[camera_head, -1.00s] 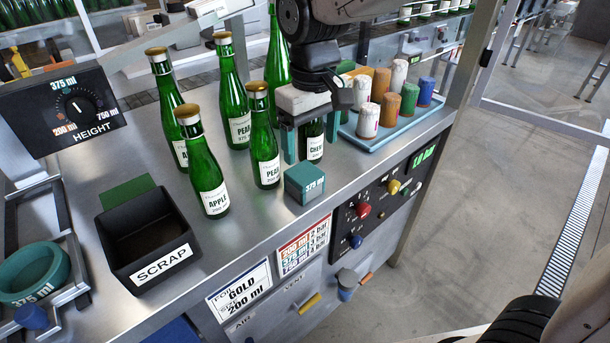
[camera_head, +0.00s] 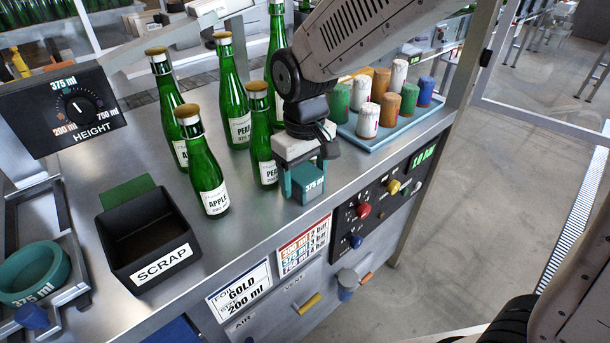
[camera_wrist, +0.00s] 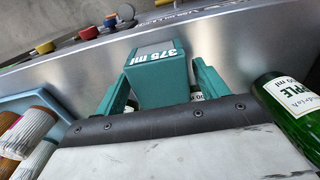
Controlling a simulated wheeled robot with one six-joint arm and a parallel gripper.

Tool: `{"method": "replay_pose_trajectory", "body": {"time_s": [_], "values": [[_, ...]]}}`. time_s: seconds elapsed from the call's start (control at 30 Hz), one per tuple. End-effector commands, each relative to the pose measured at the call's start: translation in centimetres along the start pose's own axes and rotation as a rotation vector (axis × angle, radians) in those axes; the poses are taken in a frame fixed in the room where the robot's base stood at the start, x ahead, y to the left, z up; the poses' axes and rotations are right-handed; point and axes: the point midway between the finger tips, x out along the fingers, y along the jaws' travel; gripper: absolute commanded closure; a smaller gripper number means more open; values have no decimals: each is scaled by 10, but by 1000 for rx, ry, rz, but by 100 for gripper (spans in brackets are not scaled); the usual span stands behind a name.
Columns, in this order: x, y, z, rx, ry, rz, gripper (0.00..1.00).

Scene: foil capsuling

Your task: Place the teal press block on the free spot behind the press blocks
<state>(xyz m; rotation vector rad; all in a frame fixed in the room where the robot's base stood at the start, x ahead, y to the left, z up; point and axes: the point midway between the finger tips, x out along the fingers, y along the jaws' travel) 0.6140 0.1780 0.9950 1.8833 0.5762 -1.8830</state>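The teal press block (camera_head: 309,187), marked "375 ml", sits on the steel bench near its front edge, right of the green bottles. My gripper (camera_head: 303,182) is down at the block, pointing downward. In the wrist view the block (camera_wrist: 163,75) lies between the two teal fingers (camera_wrist: 165,80). Gaps show beside it, so the fingers look open around it and not closed on it. I cannot make out other press blocks or the free spot behind them in these views.
Green bottles (camera_head: 207,175) stand close left of the gripper. A blue tray (camera_head: 385,138) with several coloured capsule stacks is behind right. A black scrap bin (camera_head: 150,235) and a teal 375 ml ring (camera_head: 35,272) are at left. Knobs (camera_head: 363,209) line the bench's front.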

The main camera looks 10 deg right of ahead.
Motion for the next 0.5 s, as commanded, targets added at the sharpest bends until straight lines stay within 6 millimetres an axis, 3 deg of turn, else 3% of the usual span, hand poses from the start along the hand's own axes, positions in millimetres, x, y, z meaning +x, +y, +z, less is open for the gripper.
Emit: {"method": "replay_pose_trajectory", "body": {"time_s": [0.03, 0.13, 0.2, 0.5], "values": [[0, 0, 0, 0, 0, 0, 42], [0, 0, 0, 0, 0, 0, 70], [0, 0, 0, 0, 0, 0, 75], [-3, 0, 0, -1, 1, 0, 75]]}}
